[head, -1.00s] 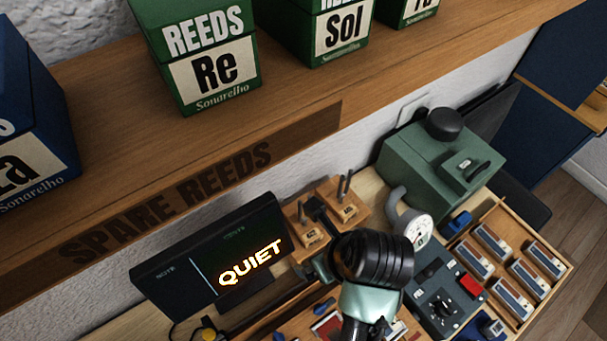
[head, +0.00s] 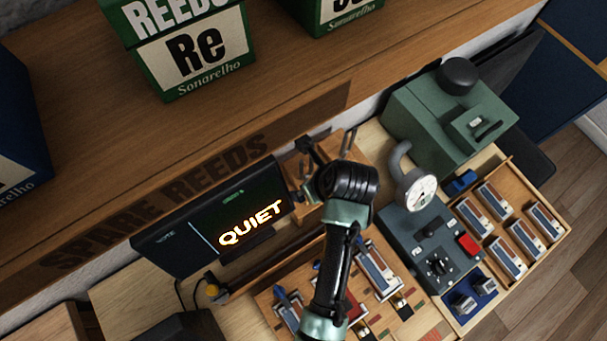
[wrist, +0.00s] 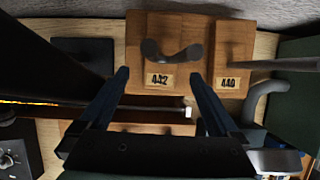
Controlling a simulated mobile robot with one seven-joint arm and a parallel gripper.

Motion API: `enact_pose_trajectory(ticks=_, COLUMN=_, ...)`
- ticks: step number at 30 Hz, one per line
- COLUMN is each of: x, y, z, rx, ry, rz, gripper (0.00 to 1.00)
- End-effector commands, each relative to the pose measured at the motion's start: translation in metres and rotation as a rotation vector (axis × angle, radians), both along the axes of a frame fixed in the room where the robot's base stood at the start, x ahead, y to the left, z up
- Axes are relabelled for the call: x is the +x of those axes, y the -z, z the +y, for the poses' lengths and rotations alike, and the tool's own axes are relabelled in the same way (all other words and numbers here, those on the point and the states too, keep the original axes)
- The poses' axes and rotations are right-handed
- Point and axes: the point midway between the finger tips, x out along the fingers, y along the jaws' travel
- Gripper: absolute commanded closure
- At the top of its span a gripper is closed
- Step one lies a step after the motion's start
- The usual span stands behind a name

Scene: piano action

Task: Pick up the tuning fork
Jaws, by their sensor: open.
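In the wrist view, a dark grey tuning fork (wrist: 171,52) stands in a wooden block (wrist: 139,32) labelled 442, its two rounded prong ends facing the camera. A second fork (wrist: 285,64) shows beside the block labelled 440 (wrist: 233,42) and reaches off to the right edge. My gripper (wrist: 160,80) is open and empty, its blue-black fingers spread on either side of the 442 fork, apart from it. In the head view, my wrist and gripper hide most of the wooden blocks (head: 298,168), and the fingertips are hard to make out.
A black display (head: 215,235) reading QUIET stands left of the blocks. The shelf (head: 290,60) with reed boxes hangs over the back. A round gauge (head: 419,190), green machine (head: 450,120), control box (head: 405,222) and reed tray (head: 562,228) stand to the right.

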Motion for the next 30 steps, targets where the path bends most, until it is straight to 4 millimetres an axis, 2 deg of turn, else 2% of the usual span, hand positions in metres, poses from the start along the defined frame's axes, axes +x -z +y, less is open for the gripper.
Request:
enact_pose_trajectory(ticks=10, x=0.014, y=0.035, z=0.009, rx=0.0, ry=0.0, rz=0.001, gripper=0.03)
enact_pose_trajectory(ticks=20, x=0.016, y=0.041, z=0.01, rx=0.0, ry=0.0, rz=0.0, gripper=0.03)
enact_pose_trajectory(ticks=23, x=0.016, y=0.041, z=0.01, rx=0.0, ry=0.0, rz=0.0, gripper=0.17)
enact_pose_trajectory(ticks=30, x=0.016, y=0.041, z=0.01, rx=0.0, ry=0.0, rz=0.0, gripper=0.6)
